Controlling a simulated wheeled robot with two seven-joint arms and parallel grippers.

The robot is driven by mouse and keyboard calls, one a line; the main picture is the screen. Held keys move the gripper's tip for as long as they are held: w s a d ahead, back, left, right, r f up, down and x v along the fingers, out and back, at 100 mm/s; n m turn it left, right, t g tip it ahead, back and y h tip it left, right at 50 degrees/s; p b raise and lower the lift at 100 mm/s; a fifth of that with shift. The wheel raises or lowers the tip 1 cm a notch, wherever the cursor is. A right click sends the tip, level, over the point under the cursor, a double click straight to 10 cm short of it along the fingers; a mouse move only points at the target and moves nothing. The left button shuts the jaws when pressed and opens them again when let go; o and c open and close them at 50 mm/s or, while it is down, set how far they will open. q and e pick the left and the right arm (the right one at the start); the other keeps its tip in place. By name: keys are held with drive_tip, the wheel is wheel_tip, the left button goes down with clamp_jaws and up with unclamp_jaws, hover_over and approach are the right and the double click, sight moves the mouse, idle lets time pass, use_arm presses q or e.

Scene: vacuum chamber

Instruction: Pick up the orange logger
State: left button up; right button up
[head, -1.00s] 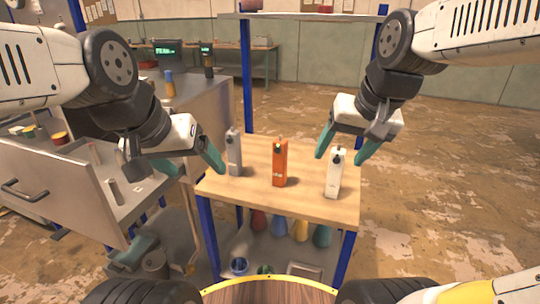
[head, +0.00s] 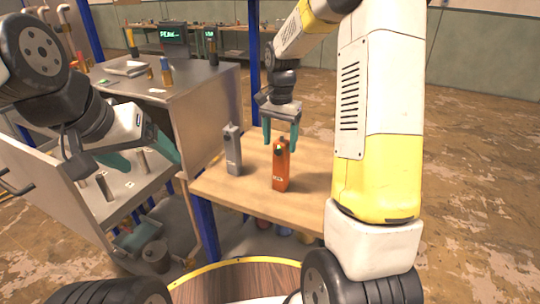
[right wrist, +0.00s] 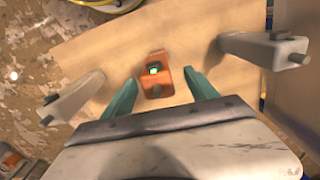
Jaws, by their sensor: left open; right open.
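The orange logger (head: 281,166) stands upright on the wooden table, with a green light near its top. My right gripper (head: 281,141) is open and empty, its teal fingers close to the logger's top. In the right wrist view the orange logger (right wrist: 156,80) lies ahead, between and just beyond the open fingers (right wrist: 160,90). I cannot tell whether they touch it. My left gripper (head: 152,163) is open and empty over the metal drawer at the left.
A grey logger (head: 232,150) stands left of the orange one; it also shows in the right wrist view (right wrist: 260,48). A white logger (right wrist: 72,98) shows at the left there, hidden behind my right arm in the head view. The wooden table (head: 240,190) has bare room in front.

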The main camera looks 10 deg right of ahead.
sight(282, 155)
drive_tip(key=f, duration=0.6)
drive_tip(key=shift+d, duration=0.35)
drive_tip(key=shift+r, duration=0.1)
clamp_jaws()
